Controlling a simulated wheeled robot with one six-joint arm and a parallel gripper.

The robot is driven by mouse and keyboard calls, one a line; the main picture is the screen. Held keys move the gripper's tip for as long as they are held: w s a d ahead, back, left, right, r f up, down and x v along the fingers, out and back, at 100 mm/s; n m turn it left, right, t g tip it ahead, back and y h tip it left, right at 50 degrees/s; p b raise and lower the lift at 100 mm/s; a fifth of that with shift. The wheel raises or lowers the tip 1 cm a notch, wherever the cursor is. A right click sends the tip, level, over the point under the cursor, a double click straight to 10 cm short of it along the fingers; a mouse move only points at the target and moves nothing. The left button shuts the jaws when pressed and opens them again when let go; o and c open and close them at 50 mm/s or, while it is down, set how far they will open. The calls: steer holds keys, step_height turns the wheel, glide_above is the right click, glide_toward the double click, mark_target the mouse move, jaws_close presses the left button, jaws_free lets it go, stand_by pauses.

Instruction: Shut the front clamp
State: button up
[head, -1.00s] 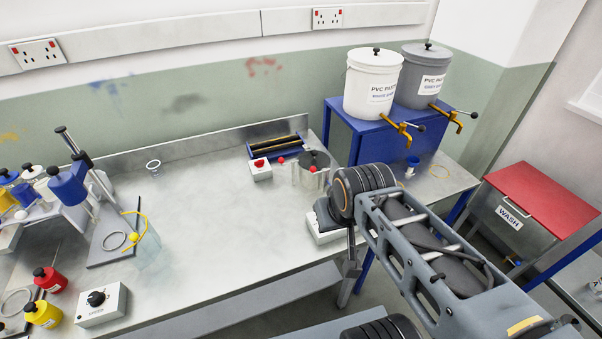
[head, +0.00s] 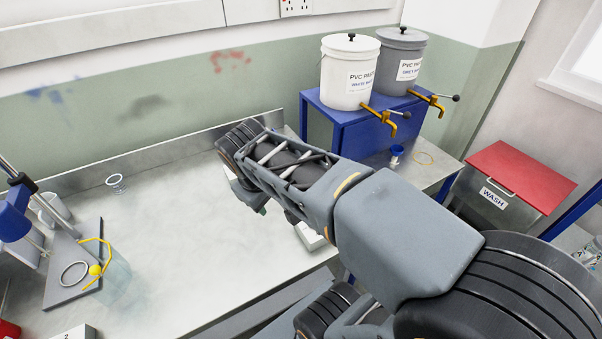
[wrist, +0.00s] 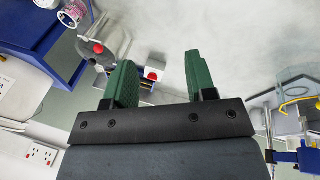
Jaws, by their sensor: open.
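My gripper (wrist: 158,62) is open in the wrist view, its two green fingers wide apart with nothing between them. A round grey lidded pot (wrist: 119,42) with a red knob (wrist: 98,48) stands past the left finger. A small white box with a red button (wrist: 153,72) shows beyond the gap between the fingers. I cannot make out the front clamp for certain; the red knob may belong to it. In the head view my arm reaches over the bench (head: 190,225) and hides the pot and most of the gripper.
White (head: 348,75) and grey (head: 402,60) paste buckets stand on a blue stand (head: 325,122) at the back. A stand with a yellow hose (head: 107,250) is at the left. A red-lidded wash bin (head: 525,172) is at the right. The bench middle is clear.

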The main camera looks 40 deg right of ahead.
steer(key=w+d+f+n+g+h+b, duration=0.45)
steer(key=w+f+h+b, duration=0.3)
steer(key=w, duration=0.25)
steer(key=w+d+f+n+g+h+b, duration=0.3)
steer(key=w+f+n+g+h+b, duration=0.15)
steer(key=w+f+h+b, duration=0.35)
steer(key=shift+t+y, duration=0.5)
steer(key=shift+y, duration=0.05)
steer(key=x, duration=0.4)
steer(key=r+b+x, duration=0.1)
steer(key=x, duration=0.3)
steer(key=w+r+b+x, duration=0.1)
steer(key=x, duration=0.4)
steer(key=shift+d, duration=0.3)
steer(key=shift+c, duration=0.3)
steer(key=c, duration=0.8)
steer(key=shift+c, duration=0.3)
